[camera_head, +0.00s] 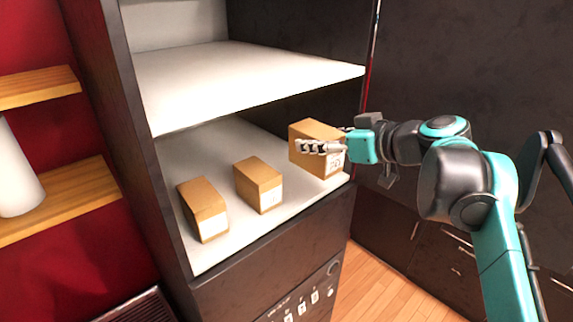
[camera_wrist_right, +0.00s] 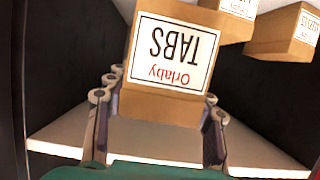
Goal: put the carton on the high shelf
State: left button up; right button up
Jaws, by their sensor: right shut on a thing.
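The carton (camera_head: 310,133) is a brown box at the right end of the lower shelf space. My right gripper (camera_head: 322,147) is shut on it from the right. In the right wrist view, the carton (camera_wrist_right: 165,108) sits between the two fingers (camera_wrist_right: 158,100); its white label reads "Orlaby TABS" upside down. I cannot tell whether the carton's bottom touches the lower shelf. The high shelf (camera_head: 240,75) is the white board above, and its visible top is empty. My left gripper is not in view.
Two similar boxes, a left one (camera_head: 203,208) and a middle one (camera_head: 258,184), stand on the white lower shelf (camera_head: 205,262). A dark cabinet side wall (camera_head: 110,90) bounds the left. Wooden shelves (camera_head: 62,200) with a white cylinder (camera_head: 17,175) are further left.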

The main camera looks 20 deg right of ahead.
jog(key=shift+w+d+f+p, duration=0.1)
jog(key=shift+w+f+p, duration=0.1)
jog(key=shift+w+f, duration=0.35)
jog(key=shift+w+d+f+p, duration=0.1)
jog(key=shift+w+f+p, duration=0.2)
jog(key=shift+w, duration=0.4)
jog(key=w+f, duration=0.1)
jog(key=w, duration=0.1)
jog(key=w+f, duration=0.2)
jog(key=w, duration=0.1)
jog(key=w+f+p, duration=0.1)
jog(key=w+f, duration=0.1)
jog(key=shift+w+a+f, duration=0.1)
jog(key=shift+w, duration=0.1)
notch_tip(320, 180, down, 2)
jog(key=shift+s+f+p, duration=0.15)
jog(key=shift+f+p, duration=0.05)
jog(key=shift+p, duration=0.1)
jog(key=shift+w+f, duration=0.3)
jog(key=shift+f, duration=0.2)
jog(key=shift+s, duration=0.2)
jog(key=o, duration=1.3)
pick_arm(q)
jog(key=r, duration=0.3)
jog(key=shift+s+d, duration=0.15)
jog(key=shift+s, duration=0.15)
